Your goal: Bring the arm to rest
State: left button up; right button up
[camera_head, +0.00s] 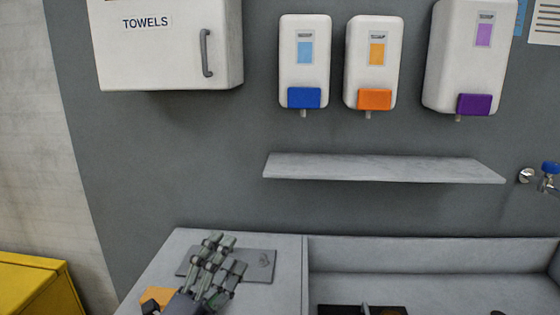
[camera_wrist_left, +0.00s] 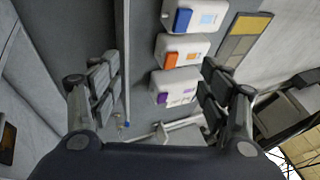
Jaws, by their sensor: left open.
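My left gripper (camera_head: 218,268) is at the bottom of the head view, above the left part of the grey counter (camera_head: 282,265). In the left wrist view its two fingers (camera_wrist_left: 160,85) stand wide apart with nothing between them. Beyond them that view shows the wall with the soap dispensers. A dark grey flat plate (camera_head: 262,262) lies on the counter, partly hidden behind the gripper. My right gripper is in neither view.
An orange item (camera_head: 157,297) lies beside the gripper, and a dark tray (camera_head: 350,311) sits at the bottom edge in the sink area. A shelf (camera_head: 385,168), a towel cabinet (camera_head: 165,45) and dispensers (camera_head: 304,60) are on the wall. A yellow box (camera_head: 35,285) stands at left.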

pick_arm(q)
jog(key=s+a+f+n+g+y, duration=0.4)
jog(key=a+f+n+y, duration=0.2)
jog(key=f+n, duration=0.4)
jog(key=s+a+f+n+g+y, duration=0.3)
jog(key=s+a+f+n+y, duration=0.25)
jog(key=f, duration=0.65)
jog(key=s+d+f+n+g+h, duration=0.1)
jog(key=s+f+n+g, duration=0.2)
jog(key=s+f+g, duration=0.45)
jog(key=s+f+n+g+h, duration=0.15)
jog(key=s+f+n, duration=0.25)
jog(key=s, duration=0.7)
notch_tip(320, 180, down, 27)
jog(key=s+g+y, duration=0.1)
jog(key=s+g, duration=0.1)
jog(key=s+a+f+g, duration=0.1)
jog(key=s+a+f, duration=0.2)
jog(key=s+f, duration=1.2)
jog(key=shift+s+m, duration=0.45)
jog(key=shift+s, duration=0.25)
